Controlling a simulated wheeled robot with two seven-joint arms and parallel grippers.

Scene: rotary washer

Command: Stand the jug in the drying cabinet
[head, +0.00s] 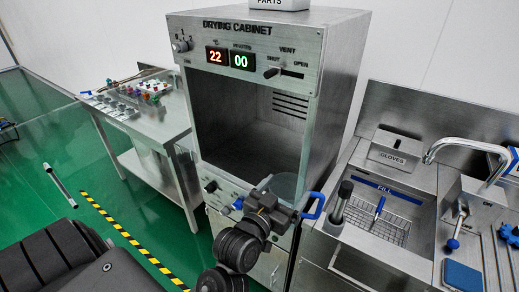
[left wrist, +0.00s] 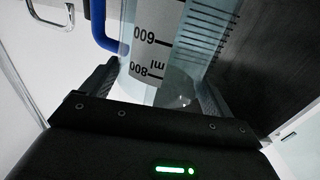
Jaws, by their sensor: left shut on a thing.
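The jug (head: 286,186) is clear with a blue handle (head: 315,206). In the left wrist view the clear jug (left wrist: 155,45) shows black volume marks, 600 and 800 ml, and its blue handle at the upper left. My left gripper (head: 282,210) is shut around the jug's body and holds it in front of the lower right of the drying cabinet (head: 325,110). The cabinet's front is open, and its dark interior (head: 235,120) looks empty. The jug's lower part is hidden behind my gripper, so its exact tilt is unclear. My right gripper is not in view.
A sink with a wire basket (head: 385,225) and a tap (head: 465,150) stands right of the cabinet. A dark-topped cylinder (head: 341,203) stands at its left edge. A bench (head: 165,130) with small coloured parts is at left. The cabinet's side walls bound its opening.

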